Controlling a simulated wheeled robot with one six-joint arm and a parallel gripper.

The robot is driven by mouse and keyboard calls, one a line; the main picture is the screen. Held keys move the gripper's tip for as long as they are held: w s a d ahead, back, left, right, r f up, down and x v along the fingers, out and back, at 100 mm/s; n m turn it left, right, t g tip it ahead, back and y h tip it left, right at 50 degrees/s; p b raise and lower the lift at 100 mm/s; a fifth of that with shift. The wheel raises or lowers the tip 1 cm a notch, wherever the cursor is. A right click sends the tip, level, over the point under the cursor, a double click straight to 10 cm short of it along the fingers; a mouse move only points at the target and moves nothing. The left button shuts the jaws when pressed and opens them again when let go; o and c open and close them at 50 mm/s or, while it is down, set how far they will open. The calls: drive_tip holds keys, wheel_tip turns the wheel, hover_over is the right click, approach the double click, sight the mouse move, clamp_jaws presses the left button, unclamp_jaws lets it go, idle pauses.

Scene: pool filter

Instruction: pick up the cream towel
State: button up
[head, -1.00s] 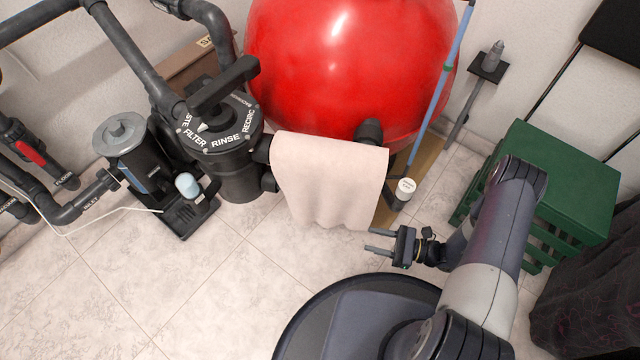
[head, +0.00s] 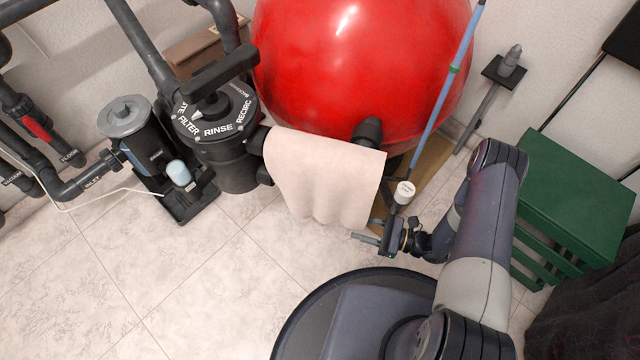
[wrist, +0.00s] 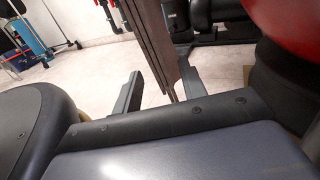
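The cream towel (head: 325,180) hangs over a dark pipe between the filter valve and the red tank in the head view. My gripper (head: 367,230) is at the towel's lower right corner, with its fingers pointing left. In the wrist view my gripper (wrist: 160,78) has its two fingers spread apart. A brownish, shaded hanging sheet (wrist: 152,40), seemingly the towel seen edge-on, shows between and beyond the fingers. I cannot tell whether either finger touches it.
The red tank (head: 360,70) stands behind the towel. The black valve (head: 215,125) and pump (head: 145,150) are to the left. A blue pole (head: 445,90) leans right of the towel, above a white-capped fitting (head: 404,192). A green crate (head: 575,190) stands right. The tiled floor (head: 200,290) is clear at front left.

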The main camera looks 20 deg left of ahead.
sight(346, 226)
drive_tip(key=shift+w+a+r+b, duration=0.1)
drive_tip(key=shift+a+b, duration=0.3)
drive_tip(key=shift+a, duration=0.9)
drive_tip(key=shift+w+a+r+b, duration=0.1)
drive_tip(key=shift+a+b, duration=0.3)
drive_tip(key=shift+a, duration=0.9)
drive_tip(key=shift+c, duration=0.2)
clamp_jaws()
